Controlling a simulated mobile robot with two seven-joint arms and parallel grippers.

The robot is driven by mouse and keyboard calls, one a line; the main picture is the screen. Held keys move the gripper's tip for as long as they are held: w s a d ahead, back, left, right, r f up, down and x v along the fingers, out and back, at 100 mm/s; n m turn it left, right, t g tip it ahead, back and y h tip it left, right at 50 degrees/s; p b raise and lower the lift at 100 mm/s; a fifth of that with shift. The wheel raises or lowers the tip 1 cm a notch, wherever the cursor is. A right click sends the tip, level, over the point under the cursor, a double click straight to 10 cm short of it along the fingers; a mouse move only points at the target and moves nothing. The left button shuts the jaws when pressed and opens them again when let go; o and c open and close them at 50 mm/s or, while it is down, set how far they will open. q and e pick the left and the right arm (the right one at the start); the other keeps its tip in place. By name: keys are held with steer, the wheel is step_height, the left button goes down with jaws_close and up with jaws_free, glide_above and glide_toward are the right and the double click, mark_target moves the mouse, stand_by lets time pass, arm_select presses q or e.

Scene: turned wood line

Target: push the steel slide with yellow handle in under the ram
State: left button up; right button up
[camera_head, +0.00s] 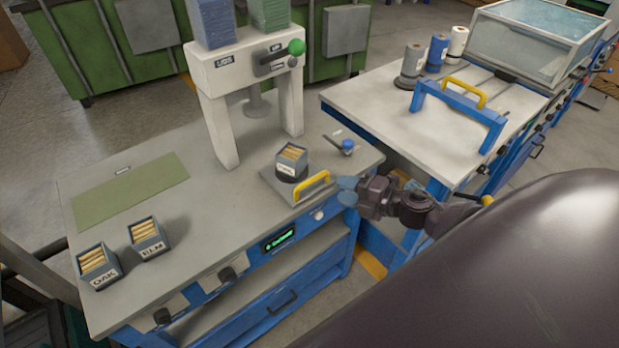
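The steel slide (281,189) is a flat plate on the bench, pulled out toward the front edge from under the white press. Its yellow handle (311,187) stands at its front right side. A small grey box of wooden sticks (291,155) sits on a dark round holder on the slide. The ram (257,104) hangs under the press head, behind and left of the box. My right gripper (347,190), with pale blue fingertips, is just right of the yellow handle, seemingly apart from it. Its finger opening is unclear. My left gripper is out of view.
The white press frame (222,120) straddles the slide's path. A blue-knobbed lever (347,146) stands right of the slide. Boxes marked OAK (99,277) and ELM (149,250) stand at the left, near a bare green mat (130,190). Another bench (400,125) is to the right.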

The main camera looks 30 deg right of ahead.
mark_target(312, 180)
steer(key=x, duration=0.9)
steer(key=shift+w+p, duration=0.3)
steer(key=shift+p, duration=0.1)
jaws_close()
